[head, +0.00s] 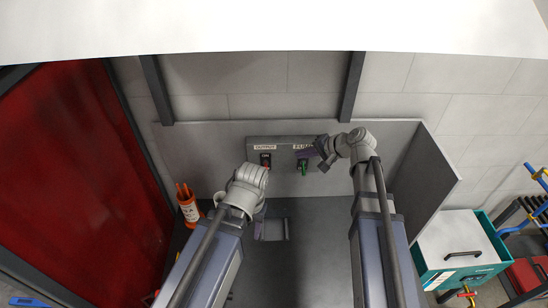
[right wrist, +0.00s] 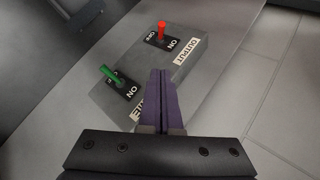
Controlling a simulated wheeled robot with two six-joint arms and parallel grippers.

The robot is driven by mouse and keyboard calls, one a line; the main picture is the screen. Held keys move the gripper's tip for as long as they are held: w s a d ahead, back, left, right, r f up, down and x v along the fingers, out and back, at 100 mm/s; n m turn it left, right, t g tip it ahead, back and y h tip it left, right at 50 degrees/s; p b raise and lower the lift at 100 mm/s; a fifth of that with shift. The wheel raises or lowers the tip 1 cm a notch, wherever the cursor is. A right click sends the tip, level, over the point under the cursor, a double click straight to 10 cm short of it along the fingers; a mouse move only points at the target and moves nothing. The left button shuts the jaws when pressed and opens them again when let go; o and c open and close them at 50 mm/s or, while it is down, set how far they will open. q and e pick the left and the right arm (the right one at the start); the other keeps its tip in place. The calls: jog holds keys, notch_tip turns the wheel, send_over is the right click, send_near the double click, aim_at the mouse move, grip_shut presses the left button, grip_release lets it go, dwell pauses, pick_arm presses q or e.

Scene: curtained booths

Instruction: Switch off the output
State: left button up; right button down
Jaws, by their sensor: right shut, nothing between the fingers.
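A grey switch box (head: 284,143) is on the back panel. The red switch (head: 265,160) sits under the OUTPUT label (head: 265,147); in the right wrist view the red lever (right wrist: 162,30) stands between OFF and ON marks, and I cannot tell which way it is set. A green switch (head: 303,167) is beside it under a partly hidden label; its lever (right wrist: 108,74) also shows in the right wrist view. My right gripper (head: 309,153), its purple fingers (right wrist: 159,76) shut and empty, is at the box's label edge near the green switch. My left gripper (head: 271,229) is low over the dark worktop.
An orange container (head: 190,210) with orange-handled items stands at the left of the worktop. A side panel (head: 428,165) closes off the right. A red curtain (head: 75,180) hangs at left. A teal box (head: 462,277) is outside at right.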

jog(key=b, duration=0.8)
send_near(267, 164)
jog(key=x, duration=0.4)
jog(key=shift+f, duration=0.1)
jog(key=shift+s+a+f+b, duration=0.15)
jog(key=shift+a+f+b, duration=0.15)
jog(key=shift+a, duration=0.2)
jog(key=shift+r, duration=0.1)
jog(key=shift+s+b, duration=0.1)
jog(key=shift+b, duration=0.35)
jog(key=shift+f+t+b, duration=0.25)
jog(key=shift+t+b, duration=0.05)
jog(key=shift+t, duration=0.1)
